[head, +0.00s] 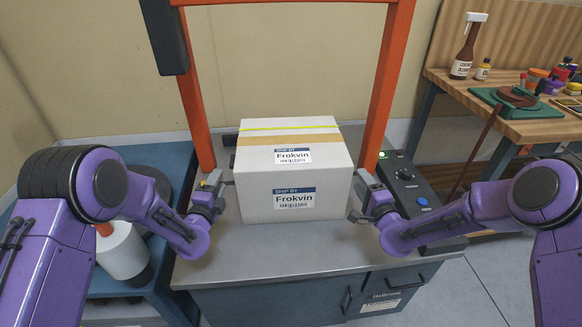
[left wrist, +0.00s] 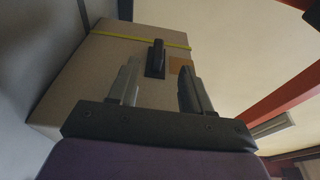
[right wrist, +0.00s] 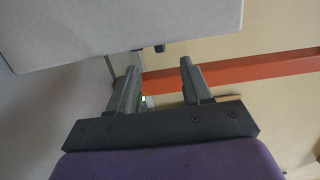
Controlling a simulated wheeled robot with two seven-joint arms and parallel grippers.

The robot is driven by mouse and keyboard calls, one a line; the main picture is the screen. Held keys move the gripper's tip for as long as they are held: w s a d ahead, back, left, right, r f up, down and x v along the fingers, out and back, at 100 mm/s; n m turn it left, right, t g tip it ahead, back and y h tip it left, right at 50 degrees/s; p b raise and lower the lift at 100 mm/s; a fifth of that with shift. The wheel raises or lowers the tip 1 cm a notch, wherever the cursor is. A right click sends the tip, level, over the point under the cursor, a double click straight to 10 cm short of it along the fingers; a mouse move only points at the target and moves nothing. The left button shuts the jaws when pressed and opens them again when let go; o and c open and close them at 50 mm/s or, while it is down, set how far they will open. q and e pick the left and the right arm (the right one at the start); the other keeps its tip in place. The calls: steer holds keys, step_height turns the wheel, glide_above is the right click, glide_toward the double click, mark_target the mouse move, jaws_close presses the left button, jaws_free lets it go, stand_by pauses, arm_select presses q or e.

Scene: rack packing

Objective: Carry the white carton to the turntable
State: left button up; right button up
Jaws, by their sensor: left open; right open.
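The white carton (head: 325,188) stands upright on a grey-topped bench, under an orange frame. It has a tan tape band, a yellow strap and labels reading "Frokvin". My left gripper (head: 221,186) is open at the carton's left side; in the left wrist view the carton's side (left wrist: 90,75) with a dark handle (left wrist: 156,58) lies before the open fingers. My right gripper (head: 360,190) is open beside the carton's right side; in the right wrist view the carton (right wrist: 120,25) is off to the upper left, with nothing between the fingers. I cannot make out a turntable for certain.
The orange frame (head: 388,80) rises around the carton. A control box (head: 405,185) with a blue button sits right of it. A wooden workbench (head: 500,120) with bottles and jars is at the right. A blue shelf (head: 165,160) with a white roll (head: 122,250) is at the left.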

arm_select(q)
steer(key=w+d, duration=0.1)
steer(key=w, duration=0.9)
steer(key=shift+d, duration=0.2)
arm_select(e)
steer(key=x, duration=1)
steer(key=shift+f, duration=0.1)
arm_select(q)
jaws_close()
arm_select(e)
steer(key=shift+d, duration=0.1)
jaws_close()
